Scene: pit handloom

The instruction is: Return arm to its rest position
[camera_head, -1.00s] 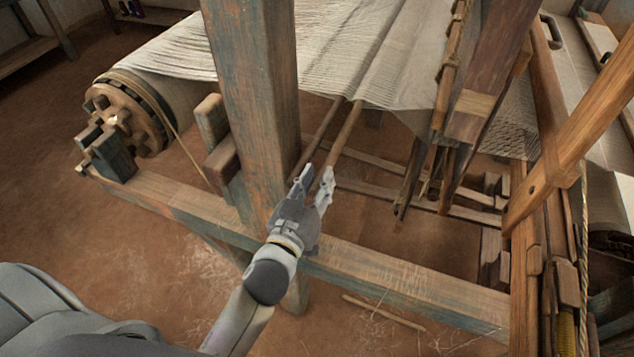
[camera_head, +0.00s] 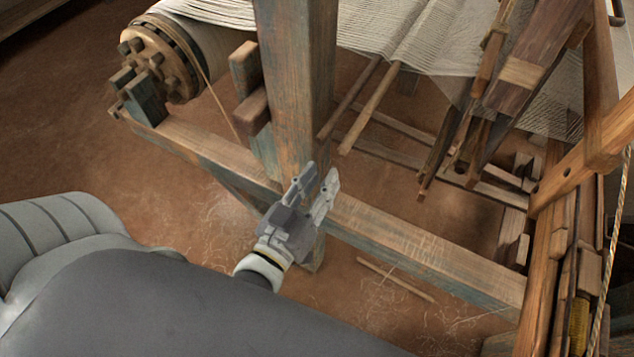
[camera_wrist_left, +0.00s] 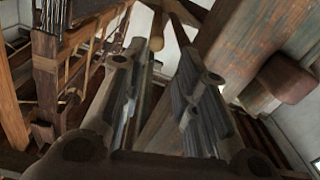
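My left gripper (camera_head: 318,188) is in front of the loom's upright post (camera_head: 297,90), above the long lower side beam (camera_head: 400,245). Its two fingers stand apart with nothing between them, so it is open and empty. In the left wrist view the fingers (camera_wrist_left: 160,95) also show spread. Two wooden rods (camera_head: 368,108) end beyond the fingertips, apart from them in the head view. My left arm (camera_head: 190,300) fills the lower left of the head view. My right gripper is not in view.
A toothed wooden wheel (camera_head: 155,62) on the cloth roller stands at the upper left. White warp cloth (camera_head: 400,30) stretches across the top. Wooden frame parts (camera_head: 560,260) crowd the right. A thin stick (camera_head: 395,280) lies on the floor. The floor at left is free.

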